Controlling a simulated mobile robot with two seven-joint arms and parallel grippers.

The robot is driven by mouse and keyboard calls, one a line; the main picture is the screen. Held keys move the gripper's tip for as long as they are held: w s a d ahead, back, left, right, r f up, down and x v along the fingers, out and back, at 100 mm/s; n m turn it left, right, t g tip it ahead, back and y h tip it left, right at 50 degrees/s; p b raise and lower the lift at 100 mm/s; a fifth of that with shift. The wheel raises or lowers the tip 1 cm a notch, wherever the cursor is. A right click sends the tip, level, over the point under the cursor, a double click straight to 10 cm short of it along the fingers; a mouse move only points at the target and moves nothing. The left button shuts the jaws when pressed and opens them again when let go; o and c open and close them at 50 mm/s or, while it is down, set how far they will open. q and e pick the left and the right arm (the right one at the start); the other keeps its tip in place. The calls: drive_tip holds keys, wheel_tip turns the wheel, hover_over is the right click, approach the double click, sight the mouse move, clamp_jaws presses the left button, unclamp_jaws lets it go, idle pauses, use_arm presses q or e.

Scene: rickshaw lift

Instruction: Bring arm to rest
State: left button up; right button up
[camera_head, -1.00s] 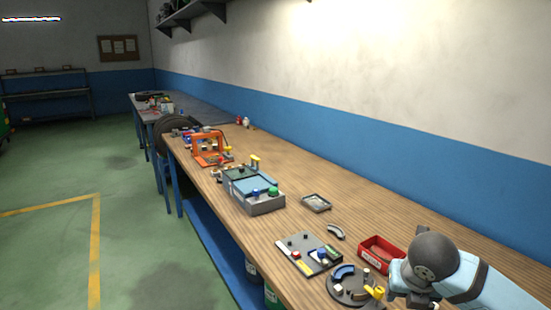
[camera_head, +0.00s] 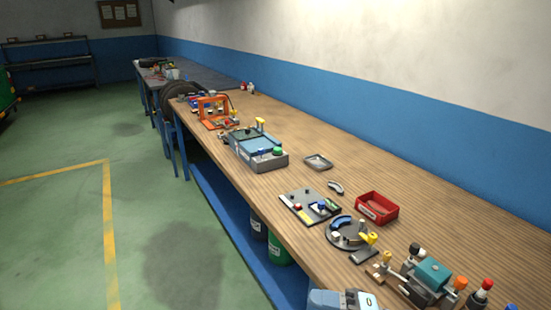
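Part of my own arm (camera_head: 340,300) shows at the bottom edge, in front of the bench's near edge. Its gripper is outside the view. I cannot tell which arm this is. No fingers of either gripper are in view.
A long wooden workbench (camera_head: 420,190) runs along the wall. On it stand a red bin (camera_head: 377,207), a round fixture (camera_head: 345,233), a flat board (camera_head: 308,205), a grey box (camera_head: 262,155), an orange frame (camera_head: 213,108) and a teal-topped device (camera_head: 432,276). The green floor (camera_head: 190,240) left of it is clear.

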drive_tip(key=d+f+m+t+h, duration=0.5)
drive_tip(key=f+m+t+h, duration=0.15)
drive_tip(key=m, duration=0.55)
drive_tip(key=d+f+m+t+h, duration=0.5)
drive_tip(key=f+m+t+h, duration=0.15)
drive_tip(key=m, duration=0.45)
drive_tip(key=s+d+f+m+g+h, duration=0.25)
drive_tip(key=s+f+m+g, duration=0.3)
drive_tip(key=s+f, duration=0.7)
wheel_tip(320, 180, up, 11)
drive_tip(key=w+p, duration=0.2)
drive_tip(key=p, duration=1.1)
drive_tip(key=shift+n, duration=0.35)
drive_tip(key=shift+w+h, duration=0.1)
drive_tip(key=shift+h, duration=0.15)
